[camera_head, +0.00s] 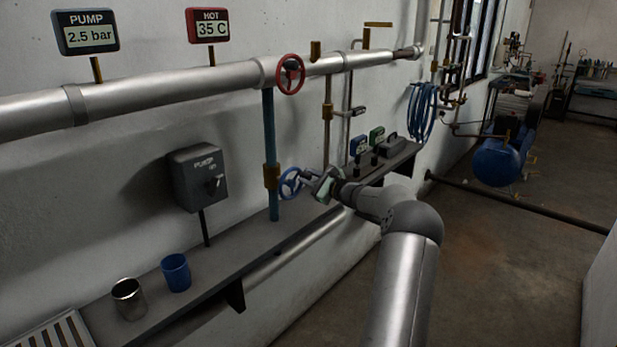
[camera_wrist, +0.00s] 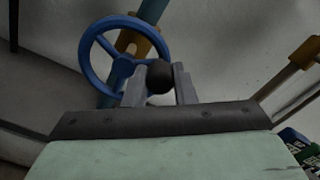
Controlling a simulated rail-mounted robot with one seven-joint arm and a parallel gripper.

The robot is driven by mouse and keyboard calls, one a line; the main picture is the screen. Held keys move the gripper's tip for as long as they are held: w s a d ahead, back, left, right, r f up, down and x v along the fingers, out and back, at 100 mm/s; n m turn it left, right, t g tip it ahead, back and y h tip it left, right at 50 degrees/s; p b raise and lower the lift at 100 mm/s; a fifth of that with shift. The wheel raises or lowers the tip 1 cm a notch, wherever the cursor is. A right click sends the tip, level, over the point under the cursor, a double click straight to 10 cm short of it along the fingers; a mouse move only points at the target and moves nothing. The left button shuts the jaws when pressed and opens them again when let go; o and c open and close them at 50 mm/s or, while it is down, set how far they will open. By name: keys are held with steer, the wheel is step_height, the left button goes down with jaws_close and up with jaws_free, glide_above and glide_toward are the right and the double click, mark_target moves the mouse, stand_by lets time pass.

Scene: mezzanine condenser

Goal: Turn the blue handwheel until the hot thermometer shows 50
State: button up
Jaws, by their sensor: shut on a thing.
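The blue handwheel (camera_head: 290,184) sits on the blue vertical pipe (camera_head: 268,130) below the big silver pipe. My gripper (camera_head: 308,176) reaches it from the right. In the wrist view, the blue handwheel (camera_wrist: 84,52) shows its rim and spokes. There my gripper (camera_wrist: 160,82) is shut on the wheel's dark round knob (camera_wrist: 160,77), one finger on each side. The hot thermometer (camera_head: 208,26) is a red-framed display marked HOT and reads 35 C.
A pressure display (camera_head: 86,32) reads 2.5 bar. A red handwheel (camera_head: 290,74) is above the blue one. A grey pump switch box (camera_head: 197,178) is on the wall. A metal cup (camera_head: 129,299) and a blue cup (camera_head: 176,272) stand on the shelf (camera_head: 225,260).

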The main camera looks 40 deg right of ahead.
stand_by(0.3)
steer(key=o, duration=1)
steer(key=s+d+b, duration=0.1)
steer(key=s, duration=0.4)
steer(key=s+d, duration=0.1)
steer(key=s, duration=0.5)
steer(key=s+d+b, duration=0.1)
steer(key=s, duration=0.5)
steer(key=shift+s+b, duration=0.15)
steer(key=shift+b, duration=0.2)
